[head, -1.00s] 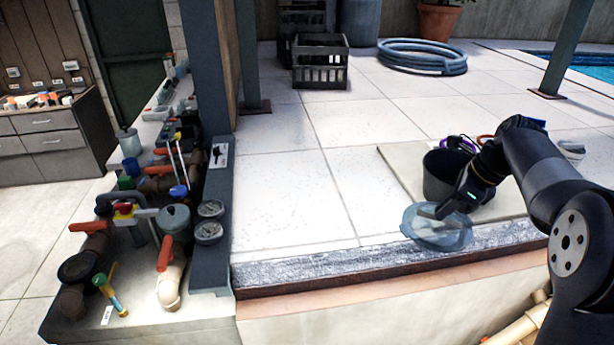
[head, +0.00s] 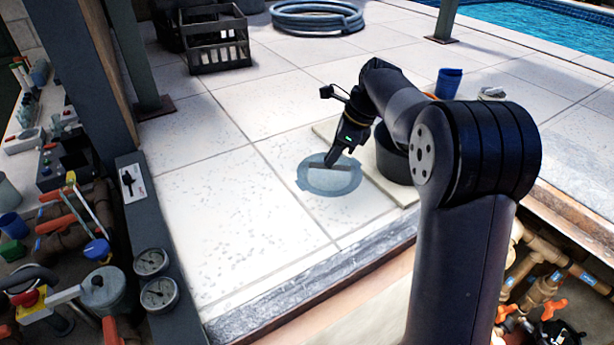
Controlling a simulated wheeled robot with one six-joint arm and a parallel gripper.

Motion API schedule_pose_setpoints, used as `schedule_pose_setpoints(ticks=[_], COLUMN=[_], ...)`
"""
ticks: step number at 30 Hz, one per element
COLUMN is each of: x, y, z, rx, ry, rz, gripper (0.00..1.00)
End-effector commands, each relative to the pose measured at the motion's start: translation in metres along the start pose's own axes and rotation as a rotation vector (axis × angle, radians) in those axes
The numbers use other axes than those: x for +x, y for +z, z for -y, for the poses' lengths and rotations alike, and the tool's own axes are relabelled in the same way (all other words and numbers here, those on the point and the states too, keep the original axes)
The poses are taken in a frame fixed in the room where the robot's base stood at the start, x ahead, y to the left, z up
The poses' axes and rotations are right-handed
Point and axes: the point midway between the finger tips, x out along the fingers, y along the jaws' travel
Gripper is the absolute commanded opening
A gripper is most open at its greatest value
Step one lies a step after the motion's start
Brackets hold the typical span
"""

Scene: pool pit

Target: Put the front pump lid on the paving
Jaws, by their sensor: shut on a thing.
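The front pump lid is a round, see-through bluish disc (head: 318,182) with a raised bar handle across its top. It is at the paving (head: 225,210), left of a dark bucket and near the stone edge. I cannot tell whether it touches the paving or hangs just above it. My gripper (head: 332,163) points down and is shut on the lid's handle. The fingertips partly cover the handle's right end.
A dark bucket (head: 393,160) stands right of the lid on a pale mat (head: 409,192). A blue cup (head: 448,82) stands farther back. A black crate (head: 218,50) and coiled blue hose (head: 318,16) lie behind. Pipes fill the pit at lower right. Paving left of the lid is clear.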

Motion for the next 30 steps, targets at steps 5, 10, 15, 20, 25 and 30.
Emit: schedule_pose_setpoints(ticks=[5,10,15,20,25,30], x=[0.03,0.046,0.068,0.077,0.077,0.079], y=[-0.013,-0.019,-0.028,-0.032,-0.032,-0.033], z=[-0.001,0.0,-0.001,0.0,0.0,-0.001], rx=[0.002,0.001,0.001,-0.001,-0.001,-0.001], ry=[0.004,0.002,0.003,-0.001,-0.001,0.001], rz=[-0.001,-0.001,-0.001,0.0,0.0,-0.001], gripper=[0.0,0.0,0.0,0.0,0.0,0.28])
